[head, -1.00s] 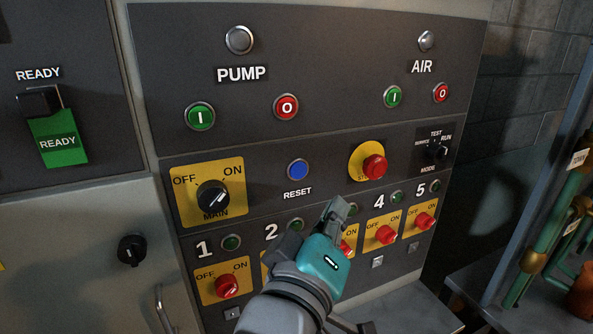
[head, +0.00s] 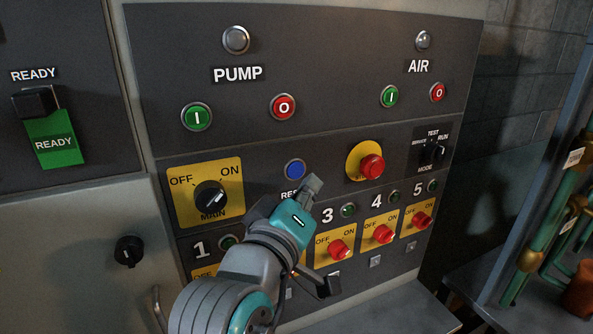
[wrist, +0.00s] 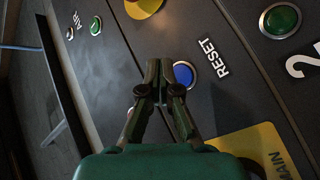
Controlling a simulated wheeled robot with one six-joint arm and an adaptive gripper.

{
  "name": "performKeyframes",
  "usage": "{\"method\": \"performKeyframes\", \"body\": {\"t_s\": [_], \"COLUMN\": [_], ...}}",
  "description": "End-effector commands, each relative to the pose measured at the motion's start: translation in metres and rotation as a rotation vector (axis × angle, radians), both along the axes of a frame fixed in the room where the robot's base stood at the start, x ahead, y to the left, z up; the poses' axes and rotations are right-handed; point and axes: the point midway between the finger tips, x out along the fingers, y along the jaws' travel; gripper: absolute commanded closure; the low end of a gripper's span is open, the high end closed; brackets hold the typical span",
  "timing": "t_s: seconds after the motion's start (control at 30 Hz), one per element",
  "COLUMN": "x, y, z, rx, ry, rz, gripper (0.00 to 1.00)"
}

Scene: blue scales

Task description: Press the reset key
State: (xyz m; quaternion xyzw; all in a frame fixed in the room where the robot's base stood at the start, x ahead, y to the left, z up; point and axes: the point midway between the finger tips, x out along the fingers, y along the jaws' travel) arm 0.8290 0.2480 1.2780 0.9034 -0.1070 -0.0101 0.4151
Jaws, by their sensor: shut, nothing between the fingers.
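The reset key is a round blue button (head: 295,169) in a metal ring on the dark panel, above the RESET label, which my gripper partly covers in the head view. The key also shows in the wrist view (wrist: 183,75), just right of my fingertips and partly hidden by them. My gripper (head: 314,183) is shut and empty. In the head view its tips are just below and right of the blue key. In the wrist view the fingertips (wrist: 160,65) overlap the key's edge; I cannot tell whether they touch it.
The MAIN switch (head: 210,195) is left of the key. A red stop button (head: 372,167) on a yellow disc is to the right. Green (head: 196,117) and red (head: 283,107) PUMP buttons are above. Red numbered switches (head: 340,249) line the lower panel.

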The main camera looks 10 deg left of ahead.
Motion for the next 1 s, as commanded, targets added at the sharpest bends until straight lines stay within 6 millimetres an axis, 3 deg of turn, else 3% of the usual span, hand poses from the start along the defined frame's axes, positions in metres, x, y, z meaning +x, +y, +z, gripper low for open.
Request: {"method": "performKeyframes", "body": {"t_s": [0.3, 1.0], "x": [0.015, 0.015], "y": [0.010, 0.010], "z": [0.000, 0.000], "rx": [0.000, 0.000], "ry": [0.000, 0.000], "rz": [0.000, 0.000], "gripper": [1.00, 1.00]}}
